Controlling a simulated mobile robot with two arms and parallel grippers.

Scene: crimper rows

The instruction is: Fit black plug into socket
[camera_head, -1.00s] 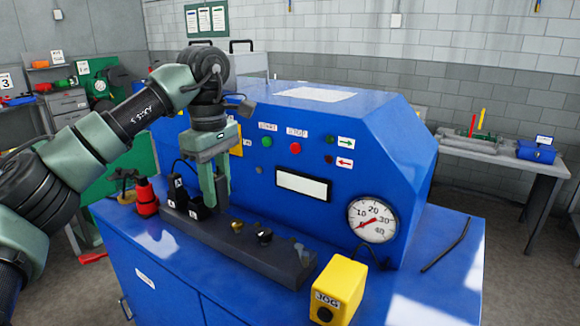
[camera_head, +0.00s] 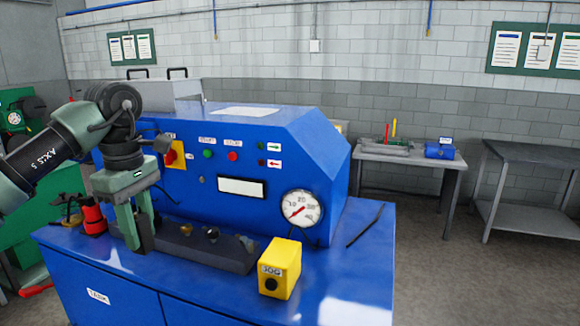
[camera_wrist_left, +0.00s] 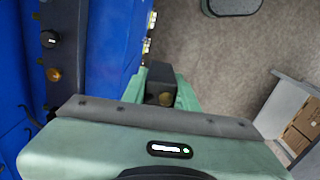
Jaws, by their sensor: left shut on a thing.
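In the left wrist view the black plug (camera_wrist_left: 160,74) sits between the green fingers, with a round brass part showing. A long dark bar (camera_head: 205,252) lies on the blue bench, to the right of the gripper. It carries a brass fitting (camera_head: 187,230), a black one (camera_head: 212,234) and a grey one (camera_head: 246,243). I cannot tell which is the socket. My right gripper is out of view.
A yellow JOG box (camera_head: 280,268) stands right of the bar, below a round gauge (camera_head: 301,207). A red object (camera_head: 92,217) stands left of the gripper. The blue control panel (camera_head: 262,215) rises behind the bar. The bench top's right part is clear except for a dark rod (camera_head: 365,226).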

